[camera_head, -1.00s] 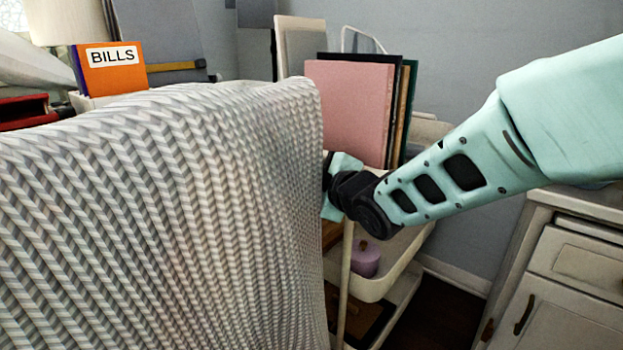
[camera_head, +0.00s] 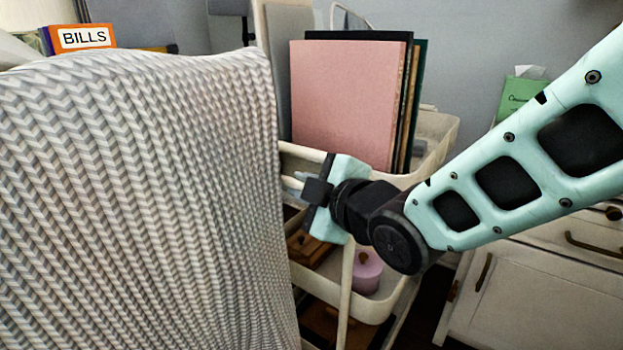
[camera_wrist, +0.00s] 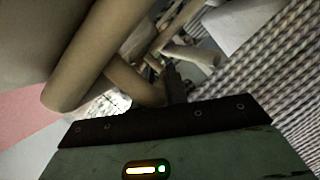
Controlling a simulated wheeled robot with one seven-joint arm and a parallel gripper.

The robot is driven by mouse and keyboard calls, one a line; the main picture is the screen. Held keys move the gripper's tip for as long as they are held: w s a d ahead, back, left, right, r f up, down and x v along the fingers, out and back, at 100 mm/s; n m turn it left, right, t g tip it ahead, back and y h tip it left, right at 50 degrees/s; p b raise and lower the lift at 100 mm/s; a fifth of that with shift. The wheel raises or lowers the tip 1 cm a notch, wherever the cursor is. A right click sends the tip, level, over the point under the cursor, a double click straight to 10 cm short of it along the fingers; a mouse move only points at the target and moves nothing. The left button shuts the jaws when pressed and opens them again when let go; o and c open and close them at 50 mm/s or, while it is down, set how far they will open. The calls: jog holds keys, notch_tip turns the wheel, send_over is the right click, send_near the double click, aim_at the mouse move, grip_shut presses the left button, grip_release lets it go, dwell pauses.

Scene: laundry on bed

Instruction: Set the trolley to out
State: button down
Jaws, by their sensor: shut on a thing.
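The trolley (camera_head: 377,308) is a cream cart with stacked trays and thin posts. It stands beyond the right edge of a knitted grey-white cover. My gripper (camera_head: 293,184) is at the trolley's near upper end, next to the cover's edge, shut on a cream rail there. In the wrist view, the rounded beige rail (camera_wrist: 135,82) runs to the fingers; the exact contact is dark and partly hidden. The cover hides the trolley's left part.
Pink and dark folders (camera_head: 345,100) stand in the top tray. A lilac pot (camera_head: 366,272) sits on a lower tray. The knitted cover (camera_head: 140,200) fills the left. A white cabinet (camera_head: 530,290) with a green tissue box (camera_head: 517,95) stands right.

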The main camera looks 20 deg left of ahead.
jog(key=shift+s+d+f, duration=0.1)
jog(key=shift+s+d, duration=1.3)
jog(key=shift+s, duration=0.2)
jog(key=c, duration=1.4)
grip_release()
jog(key=shift+s, duration=0.1)
jog(key=shift+d, duration=0.1)
jog(key=b+v, duration=0.5)
jog(key=v, duration=1.2)
